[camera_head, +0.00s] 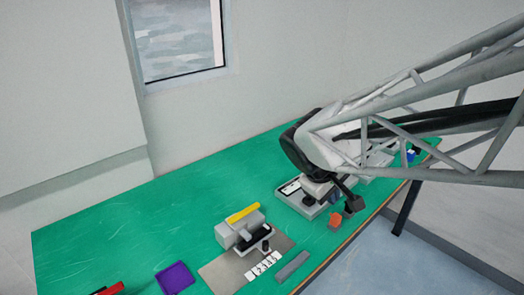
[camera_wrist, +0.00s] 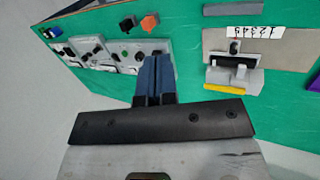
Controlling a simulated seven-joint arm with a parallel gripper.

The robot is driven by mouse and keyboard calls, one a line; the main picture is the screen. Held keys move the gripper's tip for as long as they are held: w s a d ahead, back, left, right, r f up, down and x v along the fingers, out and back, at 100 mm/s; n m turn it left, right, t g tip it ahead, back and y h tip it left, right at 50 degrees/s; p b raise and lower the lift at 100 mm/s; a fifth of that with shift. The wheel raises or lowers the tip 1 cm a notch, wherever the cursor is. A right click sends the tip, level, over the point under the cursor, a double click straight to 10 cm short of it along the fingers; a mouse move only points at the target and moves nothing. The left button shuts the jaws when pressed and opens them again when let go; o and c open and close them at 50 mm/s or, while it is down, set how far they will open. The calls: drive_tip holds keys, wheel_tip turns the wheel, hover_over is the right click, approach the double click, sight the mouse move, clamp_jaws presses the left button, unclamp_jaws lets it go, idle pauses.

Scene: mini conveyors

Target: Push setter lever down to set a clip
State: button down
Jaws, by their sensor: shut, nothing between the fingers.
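A grey block device with a yellow bar (camera_head: 242,213) along its top, which may be the setter lever, stands on a beige plate (camera_head: 218,272). A black part (camera_head: 254,240) sits at its front. In the wrist view the yellow bar (camera_wrist: 224,88) and black part (camera_wrist: 236,63) are right of my gripper (camera_wrist: 157,58). My gripper's blue fingers are together, with nothing visible between them. They are apart from the device, over or beside a grey tray (camera_wrist: 126,60). In the head view my arm partly hides that area. No clip can be made out clearly.
A numbered white strip (camera_head: 263,266) and grey bar (camera_head: 292,266) lie before the device. An orange block (camera_head: 335,220) and a black block (camera_wrist: 128,23) are near the table's front edge. A purple tray (camera_head: 175,278) lies left. The green table (camera_head: 110,235) is clear at back left.

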drive_tip(key=w+a+f+n+t+h, duration=0.2)
drive_tip(key=w+a+f+n, duration=0.3)
drive_tip(key=w+a, duration=0.5)
drive_tip(key=n+t, duration=0.2)
drive_tip(key=n, duration=0.4)
hover_over(245, 212)
wheel_tip(245, 212, down, 5)
drive_tip(key=shift+s+a+r, duration=0.1)
drive_tip(key=shift+r, duration=0.05)
drive_tip(key=shift+f, duration=0.2)
drive_tip(key=shift+f, duration=4.2)
